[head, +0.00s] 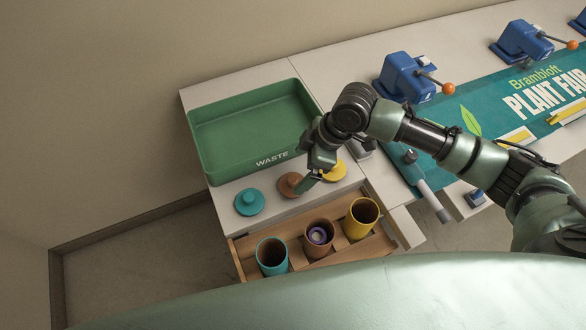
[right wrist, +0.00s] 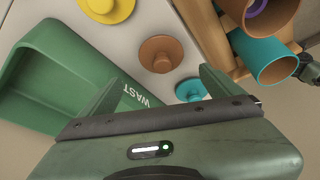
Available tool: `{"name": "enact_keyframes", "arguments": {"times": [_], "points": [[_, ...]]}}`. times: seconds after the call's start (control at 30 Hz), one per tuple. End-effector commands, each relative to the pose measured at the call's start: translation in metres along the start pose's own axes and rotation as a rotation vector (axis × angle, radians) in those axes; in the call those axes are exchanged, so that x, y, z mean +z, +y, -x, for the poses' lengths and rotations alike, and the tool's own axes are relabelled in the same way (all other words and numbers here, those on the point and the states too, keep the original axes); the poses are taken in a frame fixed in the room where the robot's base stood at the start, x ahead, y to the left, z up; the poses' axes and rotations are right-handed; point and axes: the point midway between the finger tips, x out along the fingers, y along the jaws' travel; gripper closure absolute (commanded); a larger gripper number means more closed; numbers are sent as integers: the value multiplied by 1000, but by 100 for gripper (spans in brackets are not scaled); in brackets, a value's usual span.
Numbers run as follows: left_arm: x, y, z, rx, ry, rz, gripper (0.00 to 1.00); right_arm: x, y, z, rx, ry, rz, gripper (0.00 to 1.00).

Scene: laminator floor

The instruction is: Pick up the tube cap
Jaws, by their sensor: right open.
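Three round caps with knobs lie on the pale counter in front of the waste tray: a teal cap (head: 249,202), a brown cap (head: 290,184) and a yellow cap (head: 335,171). My right gripper (head: 310,178) is low over the counter, beside the brown cap and partly in front of it. In the right wrist view, the open fingers (right wrist: 160,82) point toward the brown cap (right wrist: 161,54), which lies beyond the tips with nothing between them. The yellow cap (right wrist: 106,8) and the teal cap (right wrist: 191,90) lie to either side. My left gripper is not clearly seen.
A green waste tray (head: 250,125) stands behind the caps. In front, a wooden holder (head: 240,252) carries a teal tube (head: 271,256), a brown tube (head: 318,250) with something purple inside, and a yellow tube (head: 361,217). Blue clamps (head: 405,77) and a banner (head: 490,110) occupy the right.

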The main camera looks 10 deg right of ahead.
Motion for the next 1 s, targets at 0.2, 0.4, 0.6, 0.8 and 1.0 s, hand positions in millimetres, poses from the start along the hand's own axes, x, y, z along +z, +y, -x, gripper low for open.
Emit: {"name": "enact_keyframes", "arguments": {"times": [0.2, 0.4, 0.6, 0.8, 1.0], "points": [[22, 3, 9, 4, -30, 1, 61, 0, -1, -24, -3, 0, -2, 6], [39, 4, 25, 5, -58, 0, 61, 2, 1, -50, -5, -2, -2, 6], [28, 2, 26, 3, -44, 0, 61, 3, 2, -72, -1, 0, 0, 6], [9, -1, 25, 0, -15, -1, 61, 4, 2, -74, -1, -1, 1, 6], [14, 0, 25, 1, -21, -1, 61, 4, 2, -74, -1, -1, 0, 50]]}}
